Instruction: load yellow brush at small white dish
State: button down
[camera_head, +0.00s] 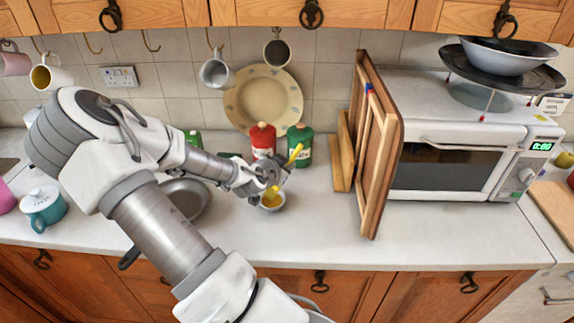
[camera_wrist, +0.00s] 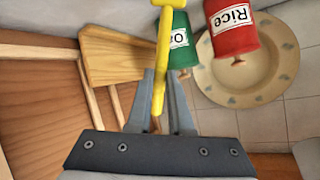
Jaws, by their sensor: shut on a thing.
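The small white dish (camera_head: 278,207) stands on the counter just below my gripper. Something yellow shows inside the dish; I cannot tell whether it is the brush's lower end or the dish's contents. In the wrist view the yellow brush (camera_wrist: 164,55) runs up from between the two fingers (camera_wrist: 160,105).
A red Rice tin (camera_head: 262,140) and a green tin (camera_head: 300,147) stand close behind my gripper. A dark pan (camera_head: 185,197) lies to the left. Wooden boards (camera_head: 385,150) and a microwave (camera_head: 450,160) stand to the right. The counter in front of the dish is clear.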

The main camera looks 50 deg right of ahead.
jog(key=shift+r+p, duration=1.7)
jog(key=shift+r, duration=1.25)
